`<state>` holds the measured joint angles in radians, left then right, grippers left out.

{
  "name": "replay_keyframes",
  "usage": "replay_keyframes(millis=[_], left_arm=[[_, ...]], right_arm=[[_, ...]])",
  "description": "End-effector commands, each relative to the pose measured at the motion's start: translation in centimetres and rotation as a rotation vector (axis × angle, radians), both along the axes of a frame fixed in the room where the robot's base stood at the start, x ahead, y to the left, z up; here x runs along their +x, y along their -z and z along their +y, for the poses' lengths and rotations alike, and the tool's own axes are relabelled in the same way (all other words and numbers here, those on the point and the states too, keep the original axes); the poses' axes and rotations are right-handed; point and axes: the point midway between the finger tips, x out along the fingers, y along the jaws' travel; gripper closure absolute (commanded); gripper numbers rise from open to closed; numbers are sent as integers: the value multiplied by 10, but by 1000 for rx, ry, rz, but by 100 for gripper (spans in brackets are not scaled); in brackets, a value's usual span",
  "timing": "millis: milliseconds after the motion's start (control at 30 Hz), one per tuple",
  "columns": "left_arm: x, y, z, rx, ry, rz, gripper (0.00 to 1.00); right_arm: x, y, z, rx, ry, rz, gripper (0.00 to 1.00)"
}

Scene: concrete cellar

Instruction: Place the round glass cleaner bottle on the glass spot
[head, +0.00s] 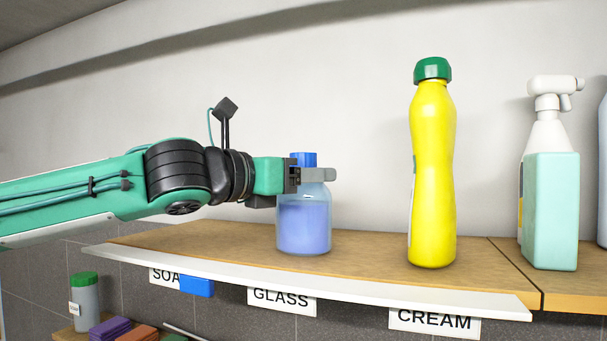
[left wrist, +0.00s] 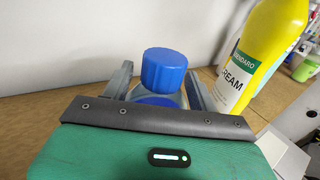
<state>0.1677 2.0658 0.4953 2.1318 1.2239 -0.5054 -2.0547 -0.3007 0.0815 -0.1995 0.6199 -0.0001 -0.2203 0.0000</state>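The round glass cleaner bottle (head: 303,222), clear with blue liquid and a blue cap, stands upright on the wooden shelf, above the GLASS label (head: 281,299). My left gripper (head: 318,174) reaches in from the left at the height of the bottle's shoulder, one finger in front of it. In the left wrist view the blue cap (left wrist: 163,70) rises between the two fingers, which lie close against both sides of the bottle with no clear gap. The bottle's base looks to be on the shelf or very near it. My right gripper is not in view.
A yellow cream bottle (head: 432,180) with a green cap stands to the right, above the CREAM label (head: 434,320). A blue block (head: 197,286) partly covers the SOAP label. The shelf left of the blue bottle is clear.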

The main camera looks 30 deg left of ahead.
Motion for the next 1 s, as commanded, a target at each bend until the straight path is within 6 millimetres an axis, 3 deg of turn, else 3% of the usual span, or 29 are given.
replay_keyframes(millis=[367,1000], left_arm=[[-4,-3,1,-1,0,-1,41],[-70,-2,21,-3,-1,-4,41]], right_arm=[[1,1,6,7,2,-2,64],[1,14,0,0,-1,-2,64]])
